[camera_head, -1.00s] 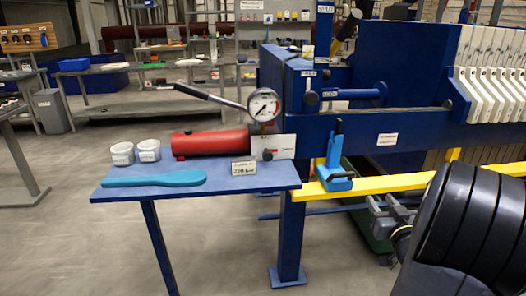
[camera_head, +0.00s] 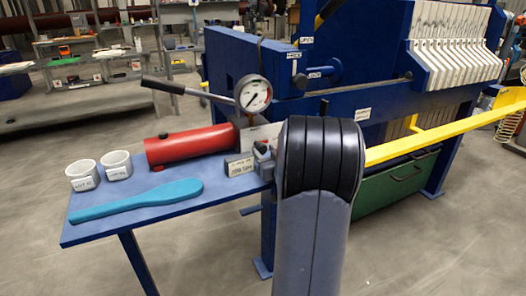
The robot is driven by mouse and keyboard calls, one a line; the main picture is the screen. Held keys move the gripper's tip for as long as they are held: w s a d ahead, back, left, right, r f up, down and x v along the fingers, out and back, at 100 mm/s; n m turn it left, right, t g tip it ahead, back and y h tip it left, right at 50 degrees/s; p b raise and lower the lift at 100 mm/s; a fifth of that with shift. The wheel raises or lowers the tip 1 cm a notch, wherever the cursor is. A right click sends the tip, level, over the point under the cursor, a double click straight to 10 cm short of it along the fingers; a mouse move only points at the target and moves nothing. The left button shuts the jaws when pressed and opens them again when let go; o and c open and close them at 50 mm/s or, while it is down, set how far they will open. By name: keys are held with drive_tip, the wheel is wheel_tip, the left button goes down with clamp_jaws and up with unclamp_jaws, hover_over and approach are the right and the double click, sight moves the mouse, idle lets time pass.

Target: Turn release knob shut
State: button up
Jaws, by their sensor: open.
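The hand pump has a red cylinder (camera_head: 190,148), a black-gripped lever (camera_head: 165,87) and a round pressure gauge (camera_head: 254,95). The white plate (camera_head: 256,133) at the cylinder's right end bears the release knob area. The knob itself is not clear there, crowded by grey and dark parts. My gripper (camera_head: 264,160) shows only as a small grey piece at this plate's lower right, close to the knob area. My thick arm link hides most of it, and I cannot tell whether it touches the knob. It is open.
The blue table (camera_head: 150,213) carries two white cups (camera_head: 84,175), a turquoise paddle (camera_head: 140,200) and a small label sign (camera_head: 240,167). The blue press frame (camera_head: 365,100) with white plates stands behind. A yellow rail (camera_head: 430,137) runs right. Floor at the front is free.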

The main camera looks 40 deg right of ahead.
drive_tip(key=shift+x, duration=0.9)
drive_tip(key=c, duration=0.6)
drive_tip(key=shift+f+n+b, duration=0.2)
drive_tip(key=shift+n+b, duration=0.8)
drive_tip(key=shift+b, duration=0.2)
drive_tip(key=shift+c, duration=0.2)
drive_tip(key=shift+n+b, duration=0.7)
drive_tip(key=shift+n, duration=0.2)
drive_tip(key=shift+a+r+n, duration=0.1)
drive_tip(key=shift+r+n, duration=0.1)
drive_tip(key=shift+n, duration=0.2)
drive_tip(key=o, duration=0.6)
drive_tip(key=shift+o, duration=0.2)
drive_tip(key=shift+s, duration=0.1)
